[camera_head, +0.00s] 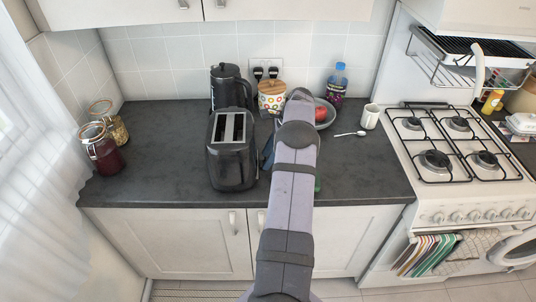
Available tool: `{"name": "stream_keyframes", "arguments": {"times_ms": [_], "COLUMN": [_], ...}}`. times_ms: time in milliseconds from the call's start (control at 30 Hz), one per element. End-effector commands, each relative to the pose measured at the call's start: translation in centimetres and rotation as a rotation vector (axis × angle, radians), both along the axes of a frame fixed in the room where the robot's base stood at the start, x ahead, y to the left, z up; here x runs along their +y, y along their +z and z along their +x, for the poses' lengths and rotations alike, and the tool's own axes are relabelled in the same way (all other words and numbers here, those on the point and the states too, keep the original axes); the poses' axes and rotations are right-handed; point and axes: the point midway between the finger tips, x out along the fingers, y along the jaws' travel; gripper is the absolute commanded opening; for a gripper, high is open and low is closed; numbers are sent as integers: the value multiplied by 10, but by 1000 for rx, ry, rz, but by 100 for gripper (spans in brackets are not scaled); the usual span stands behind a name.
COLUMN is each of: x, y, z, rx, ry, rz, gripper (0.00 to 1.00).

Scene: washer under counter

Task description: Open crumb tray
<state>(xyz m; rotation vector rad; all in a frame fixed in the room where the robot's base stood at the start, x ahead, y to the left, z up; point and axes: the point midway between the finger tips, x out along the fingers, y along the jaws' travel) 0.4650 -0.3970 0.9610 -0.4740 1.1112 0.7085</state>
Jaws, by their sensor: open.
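The black toaster (232,150) stands upright on the dark counter, left of my arm. Small dark blue and green bits peek out beside the arm, too little to identify.
Jars (101,148) stand left.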

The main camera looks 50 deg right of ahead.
Motion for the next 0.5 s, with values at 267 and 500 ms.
{"name": "stream_keyframes", "arguments": {"times_ms": [267,500], "x": [0,0], "y": [-1,0], "z": [0,0], "rx": [0,1], "ry": [0,0], "rz": [0,1], "gripper": [32,0]}}
